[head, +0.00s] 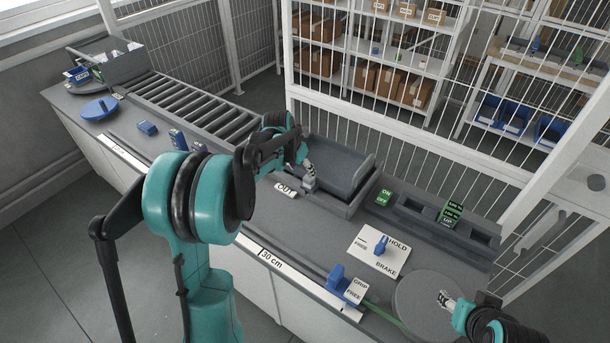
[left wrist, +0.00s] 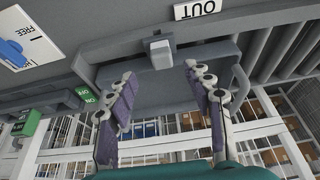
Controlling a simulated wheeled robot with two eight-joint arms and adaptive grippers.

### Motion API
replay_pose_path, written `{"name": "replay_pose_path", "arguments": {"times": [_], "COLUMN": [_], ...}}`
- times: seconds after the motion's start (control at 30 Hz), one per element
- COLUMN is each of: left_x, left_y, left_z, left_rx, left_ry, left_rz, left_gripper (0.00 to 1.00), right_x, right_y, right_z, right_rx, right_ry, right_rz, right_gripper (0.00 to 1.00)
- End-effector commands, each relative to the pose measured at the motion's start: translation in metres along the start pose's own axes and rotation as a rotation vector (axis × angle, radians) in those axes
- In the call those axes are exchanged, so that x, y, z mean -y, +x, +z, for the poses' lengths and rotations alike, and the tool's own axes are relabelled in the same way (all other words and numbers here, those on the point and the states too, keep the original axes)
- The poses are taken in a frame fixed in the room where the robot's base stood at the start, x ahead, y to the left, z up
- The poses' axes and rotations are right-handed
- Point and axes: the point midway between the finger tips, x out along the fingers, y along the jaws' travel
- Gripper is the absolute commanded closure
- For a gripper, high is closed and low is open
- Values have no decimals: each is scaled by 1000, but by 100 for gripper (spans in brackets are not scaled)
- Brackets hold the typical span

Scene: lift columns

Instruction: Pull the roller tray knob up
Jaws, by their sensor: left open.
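The roller tray (head: 345,165) is a dark grey tray with raised edges at the near end of the roller conveyor. Its knob (left wrist: 160,54) is a small light grey block in the left wrist view, beside the tray's edge near the OUT label (left wrist: 197,9). My left gripper (head: 309,176) is over the tray's left front corner and largely hides the knob in the head view. In the left wrist view its fingers (left wrist: 160,74) are spread wide, with the knob just beyond and between the tips, not gripped. My right gripper (head: 446,299) is at the lower right, by a grey disc.
The roller conveyor (head: 190,102) runs back left. Right of the tray are a green ON/OFF switch (head: 384,197), a HOLD/FREE brake plate (head: 372,258) with a blue lever, and a blue GRIP/FREE clamp (head: 337,279). A white wire fence (head: 420,155) stands behind the counter.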

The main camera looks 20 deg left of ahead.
Motion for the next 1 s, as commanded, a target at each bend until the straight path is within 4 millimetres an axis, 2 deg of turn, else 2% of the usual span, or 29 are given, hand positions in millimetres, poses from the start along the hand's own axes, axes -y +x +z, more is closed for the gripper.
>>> {"name": "replay_pose_path", "arguments": {"times": [0.1,0.3,0.87,1.0], "left_x": [0,0,0,-15], "left_y": [-24,-46,-50,-60], "left_z": [0,0,0,8], "left_rx": [0,0,-1,-8], "left_ry": [-1,-2,-1,-8], "left_rz": [0,0,0,-8], "left_gripper": [48,48,48,48], "right_x": [0,0,0,0], "right_y": [0,0,0,4], "right_z": [0,0,0,3], "right_rx": [0,0,0,0], "right_ry": [0,0,0,0], "right_rz": [0,0,0,0], "right_gripper": [55,55,55,55]}}
